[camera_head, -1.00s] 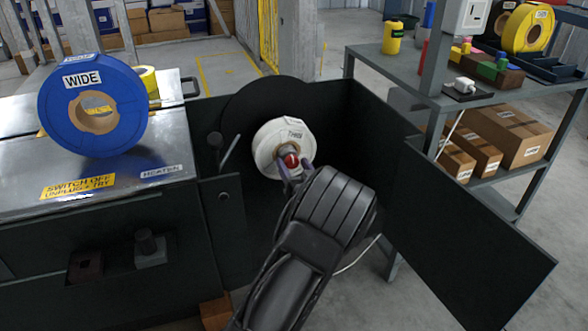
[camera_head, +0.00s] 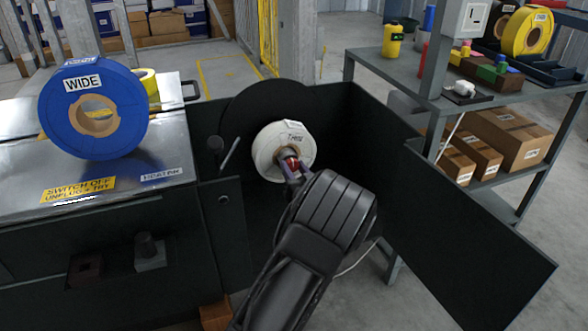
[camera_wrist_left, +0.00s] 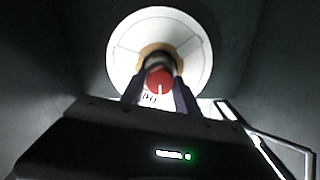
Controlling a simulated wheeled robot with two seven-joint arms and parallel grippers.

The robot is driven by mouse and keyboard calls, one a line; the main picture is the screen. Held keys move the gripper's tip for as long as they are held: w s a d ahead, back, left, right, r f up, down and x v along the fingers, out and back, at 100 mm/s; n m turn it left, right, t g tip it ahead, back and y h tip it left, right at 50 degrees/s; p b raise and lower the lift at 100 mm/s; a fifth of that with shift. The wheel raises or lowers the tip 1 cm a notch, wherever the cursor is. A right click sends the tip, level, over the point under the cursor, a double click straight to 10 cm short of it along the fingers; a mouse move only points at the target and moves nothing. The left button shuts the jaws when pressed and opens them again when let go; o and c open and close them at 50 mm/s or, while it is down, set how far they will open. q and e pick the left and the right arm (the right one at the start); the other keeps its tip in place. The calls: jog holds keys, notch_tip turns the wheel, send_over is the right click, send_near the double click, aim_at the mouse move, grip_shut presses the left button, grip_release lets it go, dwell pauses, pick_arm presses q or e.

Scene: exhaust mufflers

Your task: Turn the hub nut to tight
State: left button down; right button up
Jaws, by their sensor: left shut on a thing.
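The red hub nut (camera_head: 292,163) sits at the centre of a white roll (camera_head: 268,150) inside the dark cabinet. In the left wrist view the nut (camera_wrist_left: 159,80) shows a pale mark on its face, at the lower middle. The white roll (camera_wrist_left: 125,48) and its brown core show behind it. My left gripper (camera_head: 290,166) is shut on the nut, one finger on each side of it; the fingers also show in the left wrist view (camera_wrist_left: 159,90). The gripper and wrist hide part of the nut in the head view. My right gripper is not in view.
A blue roll marked WIDE (camera_head: 62,112) stands on the metal bench top (camera_head: 25,192) at left. A dark open door panel (camera_head: 480,235) stands to the right of the cabinet. A grey shelf (camera_head: 375,62) with small parts and cartons (camera_head: 515,140) stands behind it.

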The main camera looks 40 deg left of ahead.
pick_arm(q)
jog(key=m+p, duration=0.1)
jog(key=p, duration=0.1)
jog(key=m+p, duration=0.1)
jog(key=shift+r+p, duration=0.25)
jog(key=shift+p, duration=0.1)
jog(key=m+p, duration=0.3)
jog(key=shift+m+p, duration=0.3)
jog(key=shift+m, duration=0.1)
jog(key=m+p, duration=0.2)
jog(key=m, duration=0.1)
jog(key=shift+f+m, duration=0.15)
jog(key=shift+m, duration=0.15)
jog(key=m+p, duration=0.2)
jog(key=m, duration=0.2)
jog(key=shift+m, duration=0.3)
jog(key=shift+f+m+p, duration=0.15)
jog(key=shift+m+p, duration=0.25)
jog(key=shift+m, duration=1.6)
jog(key=c, duration=0.9)
grip_release()
